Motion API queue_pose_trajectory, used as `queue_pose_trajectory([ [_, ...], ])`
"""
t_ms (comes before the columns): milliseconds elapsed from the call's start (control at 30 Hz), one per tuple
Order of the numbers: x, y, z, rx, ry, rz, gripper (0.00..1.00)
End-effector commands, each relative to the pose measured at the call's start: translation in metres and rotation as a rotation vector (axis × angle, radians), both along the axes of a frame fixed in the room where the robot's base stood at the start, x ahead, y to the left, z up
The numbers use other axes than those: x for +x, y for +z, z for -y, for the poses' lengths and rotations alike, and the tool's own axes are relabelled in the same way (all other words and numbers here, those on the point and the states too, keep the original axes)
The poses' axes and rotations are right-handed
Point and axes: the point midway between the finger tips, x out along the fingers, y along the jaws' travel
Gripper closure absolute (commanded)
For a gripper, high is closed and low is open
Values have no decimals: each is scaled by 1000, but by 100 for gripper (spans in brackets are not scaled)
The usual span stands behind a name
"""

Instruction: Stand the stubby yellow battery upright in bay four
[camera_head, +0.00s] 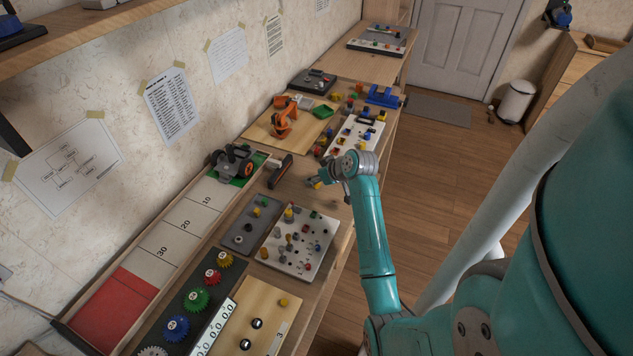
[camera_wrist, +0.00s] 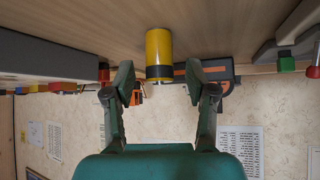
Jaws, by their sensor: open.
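The stubby yellow battery (camera_wrist: 158,48) shows in the wrist view as a yellow cylinder with a black band at one end. The wrist view is upside down, and the battery appears to stand on the wooden bench top with its black end up. My gripper (camera_wrist: 162,85) is open, with a finger to each side of the battery's line. The battery seems to be just beyond the fingertips, not gripped. In the head view my gripper (camera_head: 320,182) is low over the bench; I cannot make out the battery there. I cannot identify bay four in either view.
A dark bar with orange (camera_wrist: 205,72) lies behind the battery and also shows in the head view (camera_head: 280,172). A white board with pegs (camera_head: 316,232) and a grey board (camera_head: 240,239) lie nearer. Another white board with coloured pieces (camera_head: 372,136) is farther along the bench.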

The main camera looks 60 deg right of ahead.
Motion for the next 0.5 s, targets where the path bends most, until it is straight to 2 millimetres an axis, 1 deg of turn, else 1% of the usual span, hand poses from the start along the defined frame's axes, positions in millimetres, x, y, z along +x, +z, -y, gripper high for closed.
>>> queue_pose_trajectory([
  [167, 0, 0, 0, 0, 0, 0, 44],
  [200, 0, 0, 0, 0, 0, 0, 49],
  [267, 0, 0, 0, 0, 0, 0, 64],
  [300, 0, 0, 0, 0, 0, 0, 74],
  [367, 0, 0, 0, 0, 0, 0, 89],
  [400, 0, 0, 0, 0, 0, 0, 99],
  [500, 0, 0, 0, 0, 0, 0, 100],
])
